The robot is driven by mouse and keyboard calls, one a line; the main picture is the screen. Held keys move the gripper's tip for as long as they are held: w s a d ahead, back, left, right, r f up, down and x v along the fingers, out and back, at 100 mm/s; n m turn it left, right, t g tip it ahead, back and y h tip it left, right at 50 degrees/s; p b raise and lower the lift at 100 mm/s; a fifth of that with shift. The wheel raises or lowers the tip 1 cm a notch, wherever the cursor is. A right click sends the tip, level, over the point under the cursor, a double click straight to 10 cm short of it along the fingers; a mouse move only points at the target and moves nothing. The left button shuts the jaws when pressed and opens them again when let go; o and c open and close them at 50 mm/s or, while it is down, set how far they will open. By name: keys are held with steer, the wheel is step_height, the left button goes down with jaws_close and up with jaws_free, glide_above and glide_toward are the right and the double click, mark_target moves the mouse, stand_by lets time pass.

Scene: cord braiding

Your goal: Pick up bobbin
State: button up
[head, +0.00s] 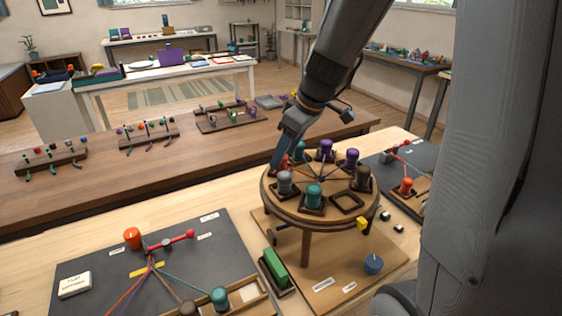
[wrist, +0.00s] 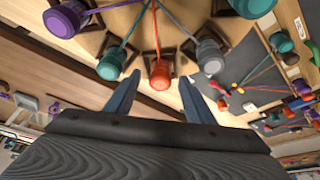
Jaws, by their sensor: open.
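A round wooden braiding stand (head: 306,219) carries several bobbins in square holders, with cords running to its centre. An orange-red bobbin (wrist: 160,75) sits in its holder at the rim, just ahead of my fingertips and between them. In the head view this bobbin is mostly hidden behind my gripper (head: 277,164). My gripper (wrist: 160,80) is open and empty, with one finger on each side of the bobbin's line. A teal bobbin (wrist: 110,64) is left of it and a grey bobbin (wrist: 209,58) right, both close to the fingers.
A dark mat (head: 90,265) with more cords and bobbins lies at front left. A green block (head: 275,266) and a blue knob (head: 373,264) are below the stand. A brown table (head: 130,190) runs behind.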

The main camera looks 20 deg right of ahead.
steer(key=shift+w+a+f, duration=0.1)
steer(key=shift+f, duration=0.15)
steer(key=shift+c, duration=0.3)
steer(key=c, duration=1.1)
steer(key=shift+r, duration=0.15)
